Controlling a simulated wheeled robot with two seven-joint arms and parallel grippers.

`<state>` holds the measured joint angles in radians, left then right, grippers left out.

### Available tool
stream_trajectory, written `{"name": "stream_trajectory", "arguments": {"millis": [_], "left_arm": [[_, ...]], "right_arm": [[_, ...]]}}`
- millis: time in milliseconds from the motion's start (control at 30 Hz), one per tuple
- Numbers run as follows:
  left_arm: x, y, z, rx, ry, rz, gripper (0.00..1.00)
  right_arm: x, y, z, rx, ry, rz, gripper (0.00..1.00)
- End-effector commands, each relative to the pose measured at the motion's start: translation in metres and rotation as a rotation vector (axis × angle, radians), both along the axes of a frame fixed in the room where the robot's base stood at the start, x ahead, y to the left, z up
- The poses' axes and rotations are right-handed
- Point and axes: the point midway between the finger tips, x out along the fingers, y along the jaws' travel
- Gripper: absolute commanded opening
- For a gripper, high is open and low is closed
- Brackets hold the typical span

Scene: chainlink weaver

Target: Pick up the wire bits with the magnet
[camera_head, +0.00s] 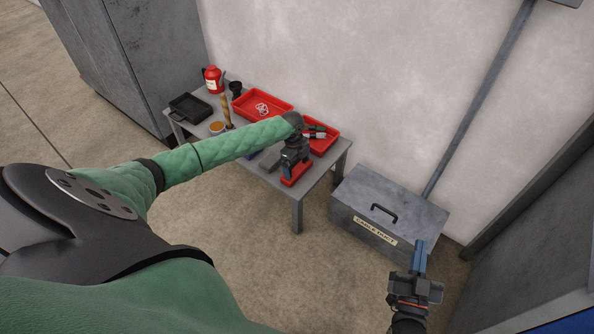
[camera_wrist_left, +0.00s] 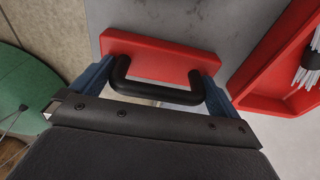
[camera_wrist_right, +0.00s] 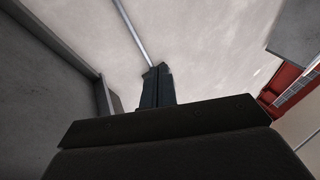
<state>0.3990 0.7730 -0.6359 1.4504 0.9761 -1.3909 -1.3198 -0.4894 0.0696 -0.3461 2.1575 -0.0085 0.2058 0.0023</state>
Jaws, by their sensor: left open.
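A red block with a black handle, which looks like the magnet (camera_head: 297,178), lies near the front right edge of the grey table. My left gripper (camera_head: 296,169) is right over it. In the left wrist view the black handle of the magnet (camera_wrist_left: 160,56) stands between the blue fingers of my left gripper (camera_wrist_left: 155,84), which are open and spread to either side. My right gripper (camera_head: 420,258) hangs away from the table, its fingers together and empty; they also show closed in the right wrist view (camera_wrist_right: 157,86). No wire bits can be made out for certain.
The table (camera_head: 341,157) holds a red tray (camera_head: 243,108) with small pale pieces, a second red tray (camera_head: 331,144) with dark and white items, a black tray (camera_head: 180,109), a red bottle (camera_head: 213,80) and an orange-topped dish (camera_head: 216,127). A grey box (camera_head: 352,203) stands right.

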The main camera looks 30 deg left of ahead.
Motion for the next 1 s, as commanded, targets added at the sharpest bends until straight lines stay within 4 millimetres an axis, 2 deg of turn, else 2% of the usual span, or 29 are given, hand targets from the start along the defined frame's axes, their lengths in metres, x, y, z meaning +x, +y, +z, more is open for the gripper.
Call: {"name": "stream_trajectory", "arguments": {"millis": [67,100,300,333,367,633,767,900,1000], "left_arm": [[0.000,0.000,0.000,0.000,0.000,0.000,1.00],[0.000,0.000,0.000,0.000,0.000,0.000,0.96],[0.000,0.000,0.000,0.000,0.000,0.000,0.58],[0.001,0.000,0.001,0.000,-0.001,0.000,0.58],[0.001,0.000,0.001,0.000,-0.001,0.000,0.53],[0.001,0.000,0.004,0.000,-0.002,0.000,0.53],[0.001,0.000,0.012,0.000,-0.003,0.000,0.53],[0.001,0.001,0.026,0.000,-0.002,0.000,0.53],[0.001,0.000,0.040,-0.001,-0.003,-0.001,0.53]], "right_arm": [[0.000,0.000,0.000,0.000,0.000,0.000,0.00],[0.000,0.000,0.000,0.000,0.000,0.000,0.00],[0.000,0.000,0.000,0.000,0.000,0.000,0.00],[0.000,0.000,0.000,0.000,0.000,0.000,0.00],[0.000,0.000,0.000,0.000,0.000,0.000,0.00],[0.000,0.000,0.000,-0.001,0.006,0.001,0.00],[0.002,0.001,-0.009,-0.009,0.038,0.003,0.00],[-0.002,0.003,-0.051,-0.037,0.153,0.011,0.00],[-0.005,0.004,-0.075,-0.053,0.228,0.017,0.00]]}}
